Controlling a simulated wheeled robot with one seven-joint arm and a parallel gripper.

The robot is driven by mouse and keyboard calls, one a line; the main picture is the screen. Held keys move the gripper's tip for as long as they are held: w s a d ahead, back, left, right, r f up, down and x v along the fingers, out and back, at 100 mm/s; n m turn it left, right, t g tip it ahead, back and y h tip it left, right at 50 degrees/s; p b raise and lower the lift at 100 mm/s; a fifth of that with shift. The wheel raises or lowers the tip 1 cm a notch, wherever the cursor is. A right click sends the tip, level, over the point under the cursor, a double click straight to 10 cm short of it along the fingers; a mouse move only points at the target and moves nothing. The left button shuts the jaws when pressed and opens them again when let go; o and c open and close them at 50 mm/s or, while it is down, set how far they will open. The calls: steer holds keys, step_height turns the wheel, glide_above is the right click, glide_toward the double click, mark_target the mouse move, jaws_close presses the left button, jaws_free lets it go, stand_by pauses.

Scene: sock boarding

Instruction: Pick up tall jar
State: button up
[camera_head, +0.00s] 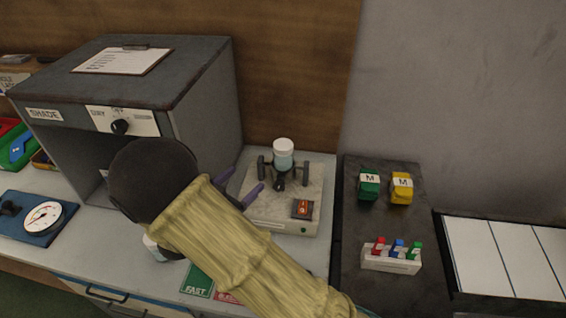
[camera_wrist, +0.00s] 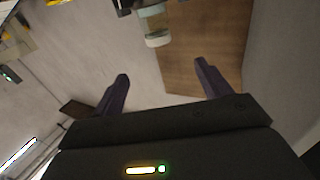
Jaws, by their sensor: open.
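A jar (camera_head: 283,155) with a white lid and a pale blue-green clear body stands upright in a holder with dark posts on a grey machine (camera_head: 262,205). It also shows upside down at the top of the wrist view (camera_wrist: 154,24), between the directions of my two fingers. My gripper (camera_head: 240,184) is open and empty, with its purple fingers left of the jar and apart from it. The fingers are also spread in the wrist view (camera_wrist: 162,71). A second pale container (camera_head: 155,248) is mostly hidden behind my arm, so I cannot tell its height.
A grey cabinet (camera_head: 205,75) marked SHADE stands left of the machine. A blue dial gauge (camera_head: 62,222) is at far left. Green (camera_head: 369,187) and yellow (camera_head: 401,188) blocks and a rack (camera_head: 391,262) of small coloured pieces sit on the dark right counter. A green FAST card (camera_head: 197,282) lies in front.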

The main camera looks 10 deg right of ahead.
mark_target(277, 152)
steer(key=p+x, duration=0.2)
steer(key=x, duration=1)
steer(key=shift+w, duration=0.1)
steer(key=shift+d, duration=0.1)
steer(key=p+x, duration=0.2)
steer(key=x, duration=0.3)
steer(key=shift+d+f, duration=0.15)
steer(key=shift+d, duration=0.05)
steer(key=c, duration=1.5)
